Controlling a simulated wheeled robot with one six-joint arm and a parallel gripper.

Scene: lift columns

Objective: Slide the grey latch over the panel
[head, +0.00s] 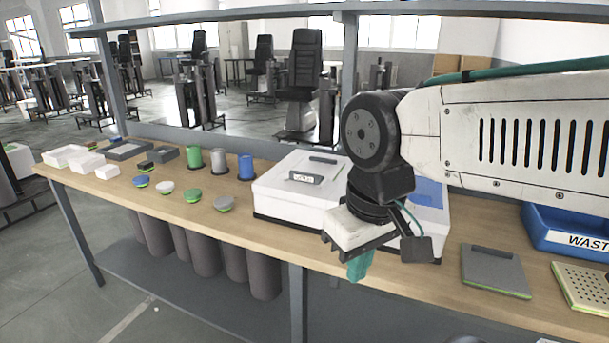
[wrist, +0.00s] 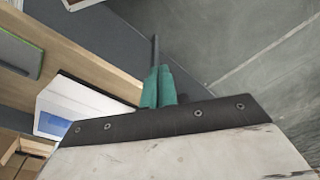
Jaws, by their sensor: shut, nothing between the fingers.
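A white box (head: 284,204) stands on the workbench left of my arm. On its top are a small grey piece with a white label (head: 305,178) and a darker grey bar (head: 323,160); I cannot tell which is the latch. A blue panel (head: 429,192) shows on the white casing right of my wrist, and a blue patch on white shows in the wrist view (wrist: 52,123). My arm hides the part between. My gripper (head: 357,268) has teal fingers, shut and empty, pointing down in front of the box; they also show in the wrist view (wrist: 159,88).
A blue waste bin (head: 567,232), a grey pad with a green edge (head: 494,269) and a perforated plate (head: 583,286) lie to the right. Coloured cylinders, several domed buttons and white trays (head: 64,155) stand to the left. A shelf beam (head: 250,14) runs overhead.

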